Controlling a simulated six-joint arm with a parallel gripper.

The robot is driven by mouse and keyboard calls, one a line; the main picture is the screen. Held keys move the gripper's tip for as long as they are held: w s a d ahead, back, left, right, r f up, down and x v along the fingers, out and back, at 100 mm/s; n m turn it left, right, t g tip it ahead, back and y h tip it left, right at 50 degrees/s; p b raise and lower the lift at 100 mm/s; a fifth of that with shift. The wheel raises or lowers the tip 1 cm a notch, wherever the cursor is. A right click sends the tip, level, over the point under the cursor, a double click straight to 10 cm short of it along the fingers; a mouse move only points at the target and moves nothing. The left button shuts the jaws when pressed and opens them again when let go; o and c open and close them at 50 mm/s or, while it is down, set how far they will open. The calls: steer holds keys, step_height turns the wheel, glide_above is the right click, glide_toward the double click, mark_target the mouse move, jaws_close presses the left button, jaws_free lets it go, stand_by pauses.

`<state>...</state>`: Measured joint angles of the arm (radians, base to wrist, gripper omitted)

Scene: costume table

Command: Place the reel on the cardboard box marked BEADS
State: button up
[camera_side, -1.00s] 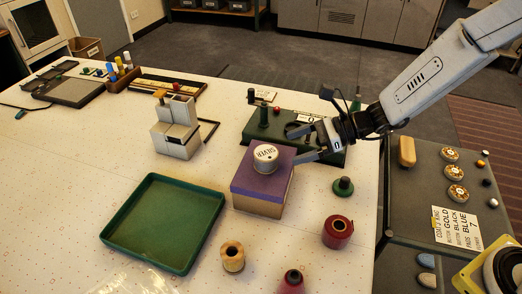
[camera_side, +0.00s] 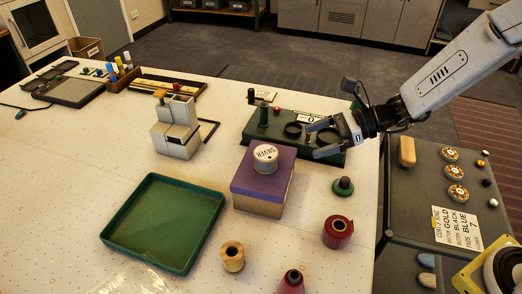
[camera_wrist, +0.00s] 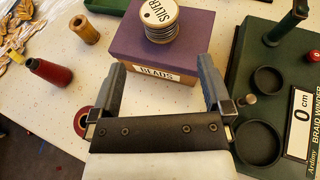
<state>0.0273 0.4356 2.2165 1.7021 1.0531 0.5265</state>
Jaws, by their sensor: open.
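The reel (camera_side: 264,160), with a white top marked SILVER, stands upright on the purple lid of the cardboard box (camera_side: 259,207). In the wrist view the reel (camera_wrist: 159,20) sits on the lid, and the box's front label (camera_wrist: 157,74) reads BEADS. My gripper (camera_side: 312,138) is open and empty, to the right of the reel and apart from it. In the wrist view the two fingers of my gripper (camera_wrist: 160,80) are spread wide with the box's front beyond them.
A green braid winder (camera_side: 330,152) with round rings stands behind and right of the box. A green tray (camera_side: 110,235) lies to the left.

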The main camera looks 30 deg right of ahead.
steer(key=s+d+f+n+g+h, duration=0.2)
steer(key=s+d+f+n+h, duration=0.2)
steer(key=s+d+n+h, duration=0.8)
steer(key=d+n, duration=0.2)
steer(key=n, duration=0.8)
steer(key=shift+s+f+n+g, duration=0.2)
steer(key=shift+s+n+g, duration=0.1)
steer(key=shift+s, duration=0.05)
